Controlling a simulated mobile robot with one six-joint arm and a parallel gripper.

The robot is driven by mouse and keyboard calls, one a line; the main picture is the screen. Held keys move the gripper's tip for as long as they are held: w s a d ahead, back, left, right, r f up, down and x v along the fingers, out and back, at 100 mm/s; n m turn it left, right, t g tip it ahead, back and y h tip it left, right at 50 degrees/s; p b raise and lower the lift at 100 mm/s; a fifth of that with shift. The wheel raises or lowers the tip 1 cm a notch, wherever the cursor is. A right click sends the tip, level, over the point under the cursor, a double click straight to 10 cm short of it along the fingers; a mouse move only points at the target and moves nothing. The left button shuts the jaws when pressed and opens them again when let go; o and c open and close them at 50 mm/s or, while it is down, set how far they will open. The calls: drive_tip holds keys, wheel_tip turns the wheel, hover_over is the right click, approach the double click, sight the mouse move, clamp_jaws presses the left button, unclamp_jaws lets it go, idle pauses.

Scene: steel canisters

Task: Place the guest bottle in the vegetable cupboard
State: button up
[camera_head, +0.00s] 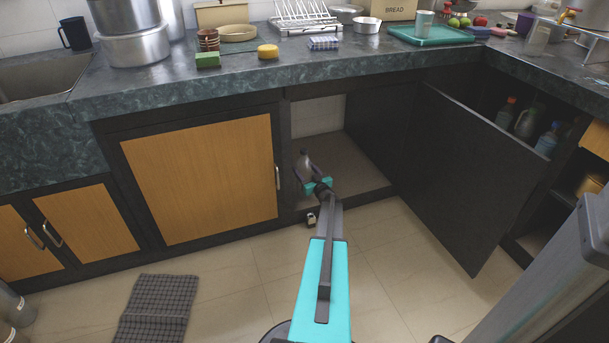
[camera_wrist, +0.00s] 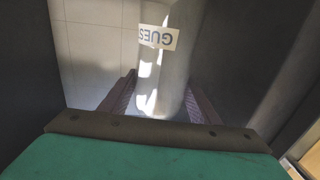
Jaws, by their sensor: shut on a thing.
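The guest bottle (camera_wrist: 174,72) is pale, with a white label on which upside-down letters reading "GUES" show in the wrist view. It also shows in the head view (camera_head: 304,163), upright at the opening of a lower cupboard (camera_head: 350,160). My gripper (camera_wrist: 155,108) is shut on the bottle, one finger on each side of it. In the head view my gripper (camera_head: 312,180) is at the cupboard's front left. The cupboard's dark door stands wide open to the right. I cannot tell whether the bottle touches the cupboard floor.
The open door (camera_head: 470,165) juts out over the tiled floor. A closed wooden door (camera_head: 203,168) is left of the opening. A small object (camera_head: 311,219) lies below the cupboard's front edge. Bottles (camera_head: 546,140) stand in the corner shelf at right. The cupboard floor (camera_head: 355,165) looks clear.

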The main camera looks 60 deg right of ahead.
drive_tip(key=shift+f+b, duration=0.4)
drive_tip(key=shift+f, duration=0.6)
drive_tip(key=o, duration=1.8)
drive_tip(key=shift+f, duration=0.1)
drive_tip(key=shift+c, duration=0.2)
drive_tip(key=shift+s+a+r, duration=0.2)
drive_tip(key=shift+s+a, duration=0.1)
drive_tip(key=shift+s, duration=0.15)
drive_tip(key=p+v, duration=0.3)
drive_tip(key=v, duration=0.8)
